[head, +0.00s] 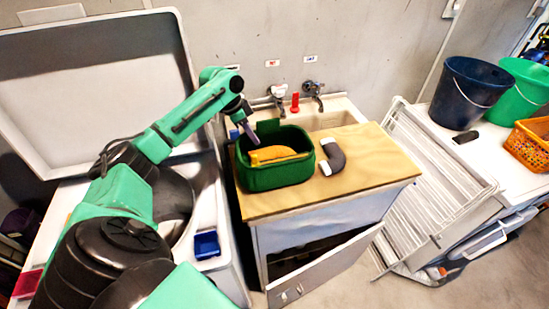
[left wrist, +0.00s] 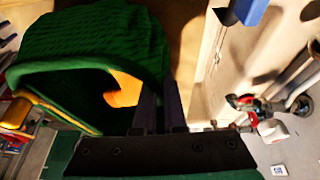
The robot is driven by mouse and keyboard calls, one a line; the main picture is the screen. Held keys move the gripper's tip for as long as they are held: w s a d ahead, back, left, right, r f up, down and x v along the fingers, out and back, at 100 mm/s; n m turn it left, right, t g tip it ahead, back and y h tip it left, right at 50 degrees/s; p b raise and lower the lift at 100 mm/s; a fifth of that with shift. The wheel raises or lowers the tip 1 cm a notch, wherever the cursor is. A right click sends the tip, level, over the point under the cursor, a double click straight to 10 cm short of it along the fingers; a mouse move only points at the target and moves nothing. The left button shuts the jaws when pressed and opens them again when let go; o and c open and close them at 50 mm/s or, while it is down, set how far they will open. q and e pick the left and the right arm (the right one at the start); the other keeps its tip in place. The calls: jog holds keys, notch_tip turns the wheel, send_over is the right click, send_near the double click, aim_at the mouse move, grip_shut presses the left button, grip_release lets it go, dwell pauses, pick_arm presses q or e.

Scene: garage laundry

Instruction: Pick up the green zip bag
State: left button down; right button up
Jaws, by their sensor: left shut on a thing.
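The green zip bag (head: 278,176) stands open on the wooden worktop, with a yellow-orange thing (head: 272,155) showing inside it. My left gripper (head: 250,138) reaches down from the left to the bag's back left edge and is shut on the bag there. In the left wrist view the fingers (left wrist: 160,108) are close together beside the bag's green wall (left wrist: 95,40); the exact grip spot is partly hidden. The bag appears upright, and I cannot tell whether its base touches the worktop. My right gripper is not in view.
A dark grey elbow pipe (head: 332,157) lies right of the bag on the worktop (head: 375,165). Behind are the sink (head: 342,117) and taps (head: 313,92). A white drying rack (head: 435,160) leans on the right, near blue and green buckets (head: 468,92). A blue tray (head: 206,245) is lower left.

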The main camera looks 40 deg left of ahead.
pick_arm(q)
jog(key=shift+r, duration=0.1)
notch_tip(320, 180, up, 9)
jog(key=shift+w+f+b, duration=0.15)
jog(key=shift+b, duration=0.55)
notch_tip(320, 180, up, 11)
jog(key=p, duration=0.1)
jog(key=shift+f+b, duration=3.75)
jog(key=shift+f, duration=2.05)
jog(key=shift+f+b, duration=2.45)
jog(key=shift+f, duration=1.6)
